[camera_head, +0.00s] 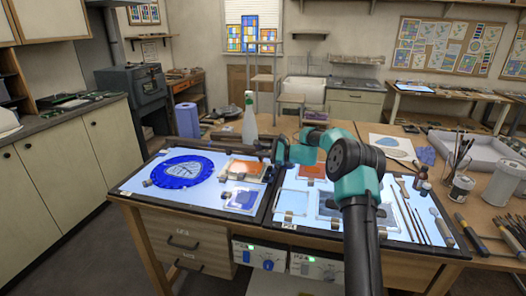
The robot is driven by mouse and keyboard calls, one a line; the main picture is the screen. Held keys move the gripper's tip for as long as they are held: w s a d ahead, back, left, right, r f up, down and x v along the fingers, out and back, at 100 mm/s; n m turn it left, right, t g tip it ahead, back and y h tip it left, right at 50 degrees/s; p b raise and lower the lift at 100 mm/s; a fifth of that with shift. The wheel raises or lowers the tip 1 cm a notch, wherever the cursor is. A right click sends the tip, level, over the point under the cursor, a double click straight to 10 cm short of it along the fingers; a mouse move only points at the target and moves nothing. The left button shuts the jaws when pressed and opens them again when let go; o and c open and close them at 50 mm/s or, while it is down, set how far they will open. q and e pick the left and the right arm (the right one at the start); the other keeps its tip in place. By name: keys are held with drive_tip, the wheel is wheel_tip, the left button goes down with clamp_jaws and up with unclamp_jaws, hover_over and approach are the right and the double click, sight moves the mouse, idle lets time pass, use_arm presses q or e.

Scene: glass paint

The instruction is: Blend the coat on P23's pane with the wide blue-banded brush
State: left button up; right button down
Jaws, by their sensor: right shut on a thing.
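My right gripper (273,150) is at the end of the teal arm, over the back of the gap between two lit panels. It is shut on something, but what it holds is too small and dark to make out. The left lit panel (135,183) carries a round blue piece (165,182) with a pale pane in it, an orange pane (246,168) and a blue pane (243,198). The right lit panel (391,222) bears a P24 label and pale panes (297,203), partly behind my arm. Several brushes (411,212) lie at its right. I cannot pick out a blue band or a P23 label.
A spray bottle (250,122) and a blue roll (187,121) stand behind the left panel. Small bottles (421,177), a pot of tools (461,186) and a white tray (480,152) are at right. Knob boxes (262,257) sit below the front edge.

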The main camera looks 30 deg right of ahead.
drive_tip(key=shift+f, duration=0.25)
idle(0.5)
drive_tip(key=shift+x, duration=1.4)
drive_tip(key=shift+x, duration=1.35)
wheel_tip(320, 180, up, 5)
drive_tip(key=shift+r, duration=0.1)
